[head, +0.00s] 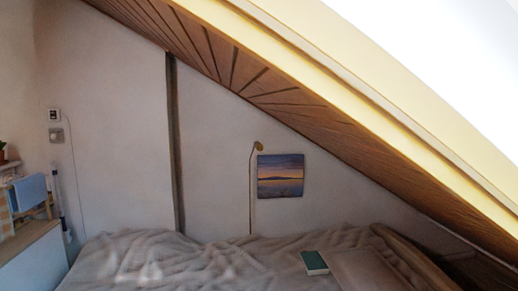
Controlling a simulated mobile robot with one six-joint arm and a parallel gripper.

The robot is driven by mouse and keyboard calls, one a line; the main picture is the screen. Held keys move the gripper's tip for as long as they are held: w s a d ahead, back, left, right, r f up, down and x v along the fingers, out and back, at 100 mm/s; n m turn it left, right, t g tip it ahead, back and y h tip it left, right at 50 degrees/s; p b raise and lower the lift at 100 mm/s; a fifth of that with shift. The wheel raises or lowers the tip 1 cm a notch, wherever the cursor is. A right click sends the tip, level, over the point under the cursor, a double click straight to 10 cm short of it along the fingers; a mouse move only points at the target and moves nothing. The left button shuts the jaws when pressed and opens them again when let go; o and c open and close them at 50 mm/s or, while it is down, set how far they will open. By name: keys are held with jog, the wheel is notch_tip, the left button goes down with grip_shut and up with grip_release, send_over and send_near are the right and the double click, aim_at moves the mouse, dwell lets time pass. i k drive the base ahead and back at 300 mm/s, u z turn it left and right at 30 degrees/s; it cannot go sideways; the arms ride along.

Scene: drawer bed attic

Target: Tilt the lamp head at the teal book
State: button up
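A slim brass-coloured lamp stands against the back wall beyond the bed, and its small lamp head (258,146) sits at the top of a thin upright stem (251,195). The head leans to the right of the stem, beside the top left corner of a picture. The exact direction it faces is too small to tell. The teal book (314,263) lies flat on the bed, to the right of and nearer than the lamp. My gripper does not show in the head view.
A rumpled beige bed (150,265) fills the lower middle. A sloped wooden ceiling (290,95) comes down low on the right. A sunset picture (280,176) hangs by the lamp. A shelf with a blue cloth (29,192) stands at left.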

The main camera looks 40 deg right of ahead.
aim_at(258, 146)
jog(key=i, duration=1)
jog(key=u, duration=0.05)
